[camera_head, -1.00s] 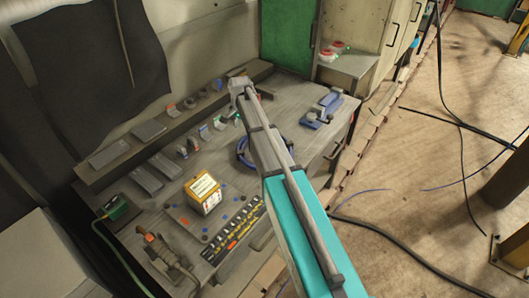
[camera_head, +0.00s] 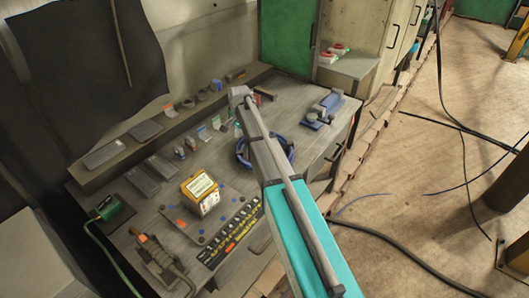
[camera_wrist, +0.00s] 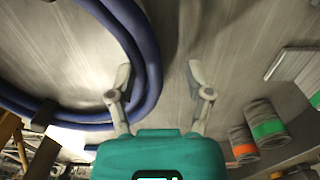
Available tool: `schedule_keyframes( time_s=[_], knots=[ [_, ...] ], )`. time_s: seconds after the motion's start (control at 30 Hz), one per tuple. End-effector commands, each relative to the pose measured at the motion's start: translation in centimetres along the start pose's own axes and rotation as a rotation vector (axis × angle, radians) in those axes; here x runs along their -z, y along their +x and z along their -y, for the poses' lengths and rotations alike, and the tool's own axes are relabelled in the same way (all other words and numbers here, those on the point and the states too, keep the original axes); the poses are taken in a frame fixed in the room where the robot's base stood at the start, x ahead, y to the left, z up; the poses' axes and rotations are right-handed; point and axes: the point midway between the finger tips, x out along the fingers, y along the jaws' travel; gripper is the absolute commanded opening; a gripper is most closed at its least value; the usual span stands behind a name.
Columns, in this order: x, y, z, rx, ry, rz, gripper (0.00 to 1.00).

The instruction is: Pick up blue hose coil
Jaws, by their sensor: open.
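The blue hose coil (camera_head: 242,154) lies on the grey workbench (camera_head: 230,105), partly hidden behind my arm in the head view. In the wrist view the blue hose coil (camera_wrist: 146,50) fills the upper left as a thick curved bundle with a dark band around it. The right finger is over bare bench. In the head view the gripper is hidden by the arm.
Rolls with green and orange bands (camera_wrist: 265,125) lie right of my gripper. A yellow box (camera_head: 201,190) and a tool strip (camera_head: 232,232) stand near the bench front. A blue vise-like tool (camera_head: 322,108) is at the right.

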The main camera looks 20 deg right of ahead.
Motion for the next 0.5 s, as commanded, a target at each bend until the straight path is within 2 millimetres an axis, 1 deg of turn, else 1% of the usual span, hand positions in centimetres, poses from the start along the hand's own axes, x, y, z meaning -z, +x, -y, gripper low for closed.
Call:
schedule_keyframes(
  time_s=[0.27, 0.3, 0.37, 0.5],
  knots=[
    [-0.03, 0.00, 0.02, 0.000, 0.000, 0.000, 0.66],
    [-0.03, 0.00, 0.02, 0.000, 0.000, 0.000, 0.62],
    [-0.03, 0.00, 0.03, 0.000, 0.000, 0.000, 0.51],
    [-0.04, 0.00, 0.03, 0.000, -0.001, 0.000, 0.25]
  ],
)
